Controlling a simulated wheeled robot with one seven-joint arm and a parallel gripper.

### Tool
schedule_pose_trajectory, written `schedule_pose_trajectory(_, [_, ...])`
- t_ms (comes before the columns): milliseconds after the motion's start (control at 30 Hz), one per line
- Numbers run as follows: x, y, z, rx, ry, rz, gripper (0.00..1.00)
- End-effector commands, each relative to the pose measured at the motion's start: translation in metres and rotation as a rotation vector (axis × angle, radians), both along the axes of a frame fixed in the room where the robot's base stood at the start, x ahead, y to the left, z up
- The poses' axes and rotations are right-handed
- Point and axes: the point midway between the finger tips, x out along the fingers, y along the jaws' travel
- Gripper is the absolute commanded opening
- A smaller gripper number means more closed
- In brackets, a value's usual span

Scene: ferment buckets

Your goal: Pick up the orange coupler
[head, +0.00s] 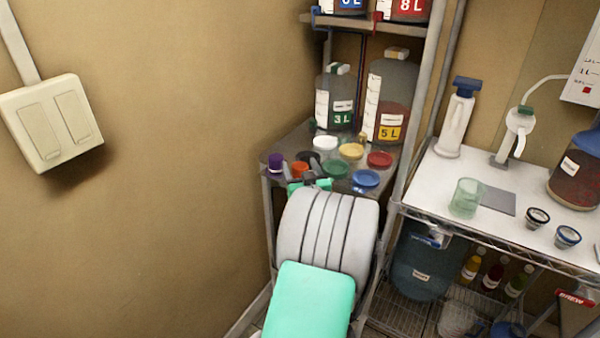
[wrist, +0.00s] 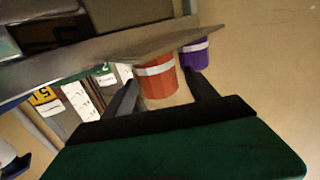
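The orange coupler (head: 299,167) stands on a grey shelf top (head: 275,153) in the corner. It also shows in the wrist view (wrist: 160,80) as an orange cylinder with a white band, seen upside down. My gripper (head: 302,172) is at the shelf's front edge, beside the coupler. In the wrist view my gripper (wrist: 162,84) has its two dark fingers apart, one on each side of the coupler in the picture. Gaps show between coupler and fingers. Whether the coupler is fully between the fingertips in depth, I cannot tell.
A purple coupler (head: 275,161) stands close to the left of the orange one. White, yellow, green, red and blue lids (head: 366,178) lie to the right. Labelled jugs (head: 390,98) stand behind.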

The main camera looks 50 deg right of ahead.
Motion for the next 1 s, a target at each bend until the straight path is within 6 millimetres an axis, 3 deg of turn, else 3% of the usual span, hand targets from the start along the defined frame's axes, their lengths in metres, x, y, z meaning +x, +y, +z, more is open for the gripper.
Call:
schedule_pose_trajectory(800, [-0.0002,0.0003,0.0000,0.000,0.000,0.000,0.00])
schedule_pose_trajectory(1000, [-0.0002,0.0001,0.0008,-0.001,-0.001,0.000,0.00])
